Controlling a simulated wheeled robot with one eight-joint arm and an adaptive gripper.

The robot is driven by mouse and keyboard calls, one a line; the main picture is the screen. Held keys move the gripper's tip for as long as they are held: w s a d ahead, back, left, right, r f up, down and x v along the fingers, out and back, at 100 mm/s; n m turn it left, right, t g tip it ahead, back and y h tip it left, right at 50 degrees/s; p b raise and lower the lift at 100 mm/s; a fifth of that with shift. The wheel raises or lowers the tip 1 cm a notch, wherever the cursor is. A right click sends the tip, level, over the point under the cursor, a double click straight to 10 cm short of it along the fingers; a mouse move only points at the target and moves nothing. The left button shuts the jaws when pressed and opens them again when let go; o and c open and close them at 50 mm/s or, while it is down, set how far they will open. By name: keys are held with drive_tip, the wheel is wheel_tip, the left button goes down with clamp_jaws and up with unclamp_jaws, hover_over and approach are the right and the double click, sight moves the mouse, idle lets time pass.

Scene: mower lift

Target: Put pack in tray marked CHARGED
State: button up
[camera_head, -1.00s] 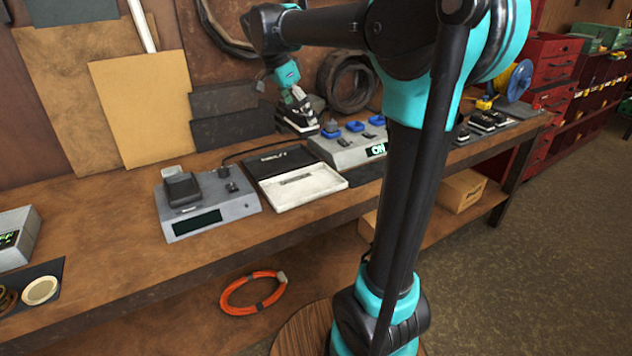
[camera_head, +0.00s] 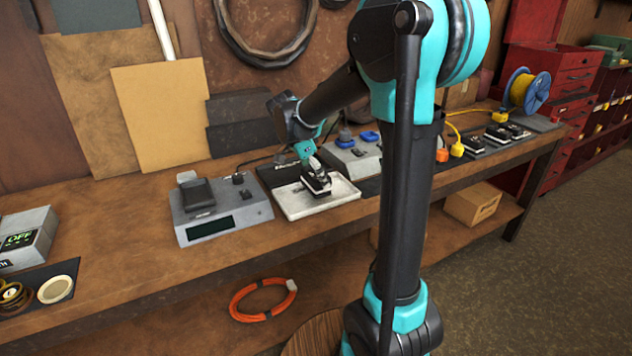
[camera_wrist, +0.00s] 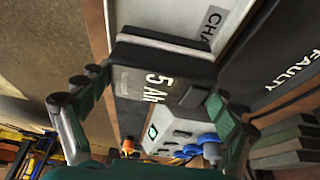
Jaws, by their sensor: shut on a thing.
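My gripper (camera_head: 309,158) is shut on a black pack (camera_head: 317,184). In the wrist view, the fingers of my gripper (camera_wrist: 158,92) stand on either side of the pack (camera_wrist: 140,80), whose label reads "5 Ah". The pack is over the pale tray (camera_head: 293,209), within its outline in the head view. I cannot tell if it touches the floor of the tray. In the wrist view the tray (camera_wrist: 180,14) has a label starting "CHA"; the rest is cut off.
A dark surface marked FAULTY (camera_wrist: 285,75) lies beside the tray. A grey charger (camera_head: 222,205) with a display stands left of the tray. A grey box with blue parts (camera_head: 355,160) stands to its right. Several black packs (camera_head: 500,135) lie further right.

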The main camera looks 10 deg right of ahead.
drive_tip(key=shift+f, duration=1.1)
drive_tip(key=shift+f, duration=0.15)
drive_tip(key=o, duration=1.5)
drive_tip(key=v, duration=1.2)
drive_tip(key=s+d+f+n+y, duration=0.1)
drive_tip(key=s+d+f+n, duration=0.1)
drive_tip(key=s+f, duration=0.1)
drive_tip(key=s+d+f+n, duration=0.2)
drive_tip(key=s+f, duration=0.1)
drive_tip(key=f, duration=0.1)
drive_tip(key=s+d+f+n+t+y, duration=0.1)
drive_tip(key=s+d+f+n, duration=0.1)
drive_tip(key=s+f+n, duration=0.1)
drive_tip(key=shift+s+d+f+y, duration=0.3)
drive_tip(key=shift+s, duration=0.15)
drive_tip(key=s+d+f+n+t+y, duration=0.1)
drive_tip(key=s+d+f+n, duration=0.1)
drive_tip(key=s+f+n, duration=0.5)
drive_tip(key=s+f, duration=0.2)
drive_tip(key=s, duration=0.2)
drive_tip(key=shift+f+t+y, duration=0.2)
drive_tip(key=shift+t+y, duration=0.2)
